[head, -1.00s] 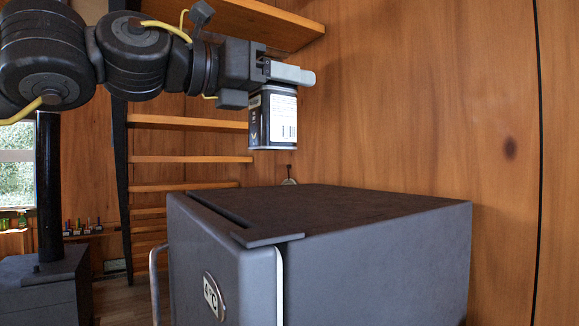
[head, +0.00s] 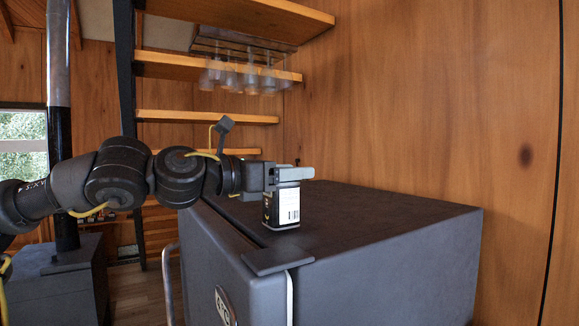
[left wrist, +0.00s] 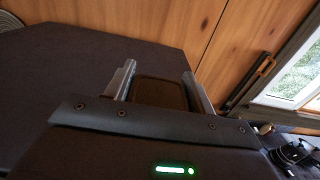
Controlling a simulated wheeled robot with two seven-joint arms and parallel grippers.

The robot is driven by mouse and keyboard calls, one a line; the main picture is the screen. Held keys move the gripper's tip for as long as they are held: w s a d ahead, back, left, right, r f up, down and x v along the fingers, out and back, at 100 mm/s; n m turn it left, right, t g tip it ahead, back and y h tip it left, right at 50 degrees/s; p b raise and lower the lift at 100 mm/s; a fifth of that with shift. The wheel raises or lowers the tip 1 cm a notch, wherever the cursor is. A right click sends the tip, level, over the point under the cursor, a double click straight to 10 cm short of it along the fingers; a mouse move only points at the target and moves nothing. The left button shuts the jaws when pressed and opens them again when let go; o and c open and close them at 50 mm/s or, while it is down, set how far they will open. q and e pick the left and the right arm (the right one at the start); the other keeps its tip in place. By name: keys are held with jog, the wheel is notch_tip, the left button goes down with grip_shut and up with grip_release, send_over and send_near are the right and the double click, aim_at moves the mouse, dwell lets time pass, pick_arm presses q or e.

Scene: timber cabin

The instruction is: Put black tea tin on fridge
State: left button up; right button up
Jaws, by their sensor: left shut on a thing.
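The black tea tin (head: 283,207) is upright at the front left part of the fridge's top, with a white label on its side. Its base appears to be at the top surface; I cannot tell for certain whether it rests there. My left gripper (head: 291,174) is shut on the upper part of the tin. In the left wrist view the tin's dark lid (left wrist: 160,93) lies between the two fingers. The fridge (head: 390,225) is a dark grey box with a flat top and a round badge on its front. My right gripper is not in view.
The fridge top (head: 400,205) is bare to the right of and behind the tin. A wooden wall (head: 420,100) stands behind it. Wooden stair treads (head: 205,117) and hanging glasses (head: 240,75) are at the back left. A dark stove (head: 55,285) stands at left.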

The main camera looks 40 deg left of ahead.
pick_arm(q)
jog(key=shift+a+f, duration=0.15)
jog(key=shift+f, duration=0.15)
jog(key=shift+d+f, duration=0.1)
jog(key=shift+d, duration=0.1)
jog(key=o, duration=1.1)
jog(key=shift+a, duration=0.1)
